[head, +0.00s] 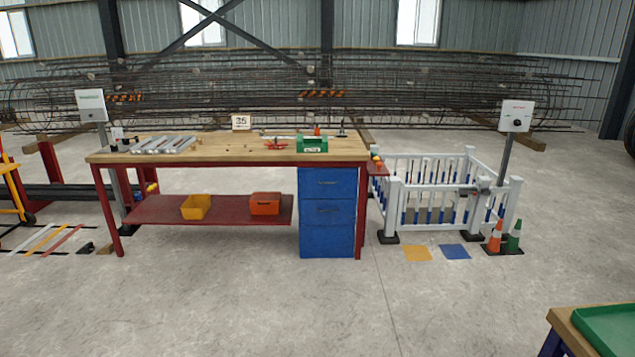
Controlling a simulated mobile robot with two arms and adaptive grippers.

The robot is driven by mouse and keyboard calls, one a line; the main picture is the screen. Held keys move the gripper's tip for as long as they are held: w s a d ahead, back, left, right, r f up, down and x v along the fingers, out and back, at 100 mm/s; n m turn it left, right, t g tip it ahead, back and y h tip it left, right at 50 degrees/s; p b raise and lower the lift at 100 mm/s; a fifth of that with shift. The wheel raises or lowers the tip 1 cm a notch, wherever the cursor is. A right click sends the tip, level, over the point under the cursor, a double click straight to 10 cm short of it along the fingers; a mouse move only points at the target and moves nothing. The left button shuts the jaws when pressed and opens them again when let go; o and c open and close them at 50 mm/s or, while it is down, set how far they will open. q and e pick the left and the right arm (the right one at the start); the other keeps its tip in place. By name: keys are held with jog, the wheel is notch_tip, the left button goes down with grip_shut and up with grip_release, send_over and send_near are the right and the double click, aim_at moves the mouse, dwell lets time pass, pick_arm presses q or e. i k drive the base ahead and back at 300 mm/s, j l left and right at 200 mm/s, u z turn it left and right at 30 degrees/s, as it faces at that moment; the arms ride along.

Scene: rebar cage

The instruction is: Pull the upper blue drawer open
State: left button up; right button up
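The upper blue drawer (327,182) is the top front of a blue cabinet under the right end of the workbench (220,149). It looks closed, with its front level with the fronts below. A small dark handle shows on it. A second blue drawer (327,212) with a similar handle sits below it, and a plain blue front (327,241) is at the bottom. The bench stands some distance ahead of me. Neither of my grippers shows in the head view.
Open concrete floor (240,310) lies before the bench. A white fence (425,190) and an orange cone (495,237) stand right of it. A green tray (605,325) on a table is at the lower right. Yellow (196,207) and orange (265,204) bins sit on the red shelf.

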aim_at(318, 185)
jog(key=i, duration=1.65)
